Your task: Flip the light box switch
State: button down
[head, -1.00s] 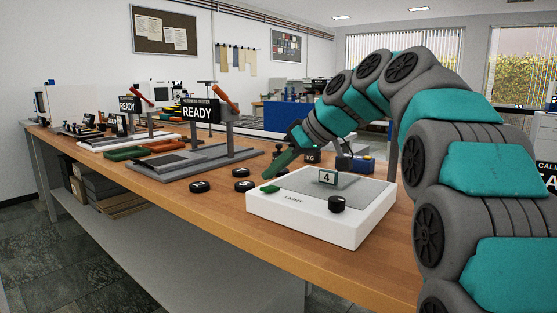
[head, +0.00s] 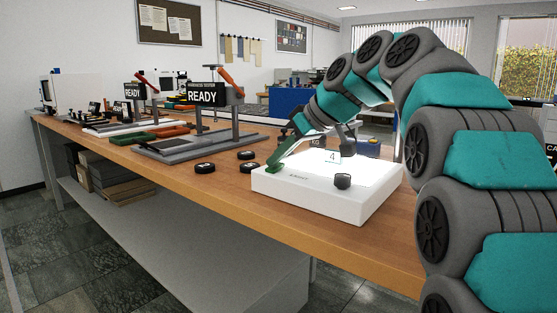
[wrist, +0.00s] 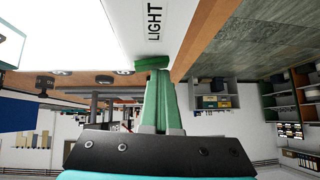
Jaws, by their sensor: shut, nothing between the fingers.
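The white light box (head: 315,197) stands on the wooden bench, and its top panel glows bright white. Its green switch (head: 271,168) is at the front left corner of the top; in the wrist view the switch (wrist: 152,63) lies right at my fingertips, beside the LIGHT label (wrist: 154,22). My gripper (head: 277,161) is shut and empty, pointing down and to the left with its green fingers at the switch. In the wrist view the shut fingertips (wrist: 160,76) appear to touch the switch. The contact point is partly hidden by the fingers.
A number 4 card (head: 332,157) and a black knob-like piece (head: 342,181) are on the light box. Black discs (head: 204,168) lie on the bench to its left. A hardness tester with a READY sign (head: 203,95) stands farther left. The bench's front edge is close by.

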jog(key=shift+w+d+f, duration=0.1)
jog(key=shift+f, duration=0.1)
jog(key=shift+w+d+r, duration=0.1)
jog(key=shift+w+d, duration=0.35)
jog(key=shift+w, duration=0.2)
